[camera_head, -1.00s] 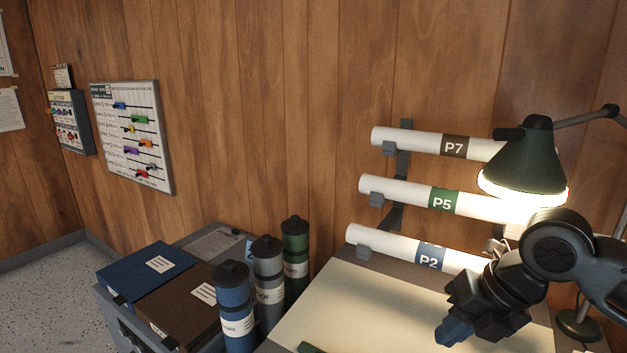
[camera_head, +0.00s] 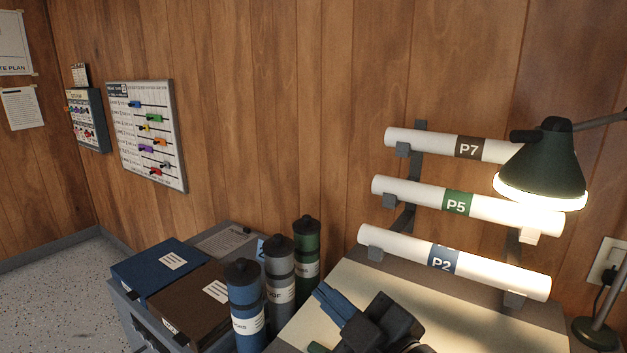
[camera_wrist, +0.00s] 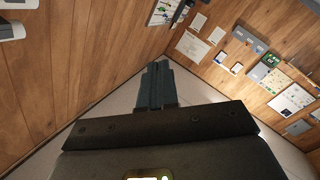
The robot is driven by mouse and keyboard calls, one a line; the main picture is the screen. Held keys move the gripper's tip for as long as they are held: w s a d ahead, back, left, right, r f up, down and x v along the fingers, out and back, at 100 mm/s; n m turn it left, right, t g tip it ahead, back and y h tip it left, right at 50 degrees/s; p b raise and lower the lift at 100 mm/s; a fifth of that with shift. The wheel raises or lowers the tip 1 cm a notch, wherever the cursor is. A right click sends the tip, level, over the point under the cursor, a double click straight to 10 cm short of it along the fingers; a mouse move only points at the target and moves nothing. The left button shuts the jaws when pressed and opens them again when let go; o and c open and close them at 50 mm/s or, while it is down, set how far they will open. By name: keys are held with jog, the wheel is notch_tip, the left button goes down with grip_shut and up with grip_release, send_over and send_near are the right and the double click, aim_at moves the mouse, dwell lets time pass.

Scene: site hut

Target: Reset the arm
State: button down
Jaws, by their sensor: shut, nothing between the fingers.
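My gripper (camera_head: 334,304) is low in the head view, over the pale desk top, with its blue fingers pointing up and left. The fingers are together and hold nothing. In the wrist view, the fingers (camera_wrist: 154,86) are closed against each other, with floor and wood-panelled walls beyond them. Most of my arm is out of the head view, below its lower edge.
Blue (camera_head: 246,308), grey (camera_head: 281,280) and green (camera_head: 307,255) tubes stand left of my gripper. Rolls P7 (camera_head: 430,141), P5 (camera_head: 415,193) and P2 (camera_head: 400,246) hang on a wall rack. A lit lamp (camera_head: 541,165) is at right. Binders (camera_head: 158,265) lie at left.

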jog(key=s+d+f+m+t+h, duration=0.1)
jog(key=s+d+f+m+h, duration=0.3)
jog(key=s+f+m, duration=0.45)
jog(key=s+d+f+m+h, duration=0.4)
jog(key=s+d+m+h, duration=0.1)
jog(key=s, duration=0.6)
jog(key=s+d, duration=0.5)
jog(key=s, duration=0.4)
jog(key=s+d+r+g+h, duration=0.1)
jog(key=s+d, duration=0.4)
jog(key=s, duration=0.4)
jog(key=shift+m, duration=0.35)
jog(key=shift+s+r, duration=0.1)
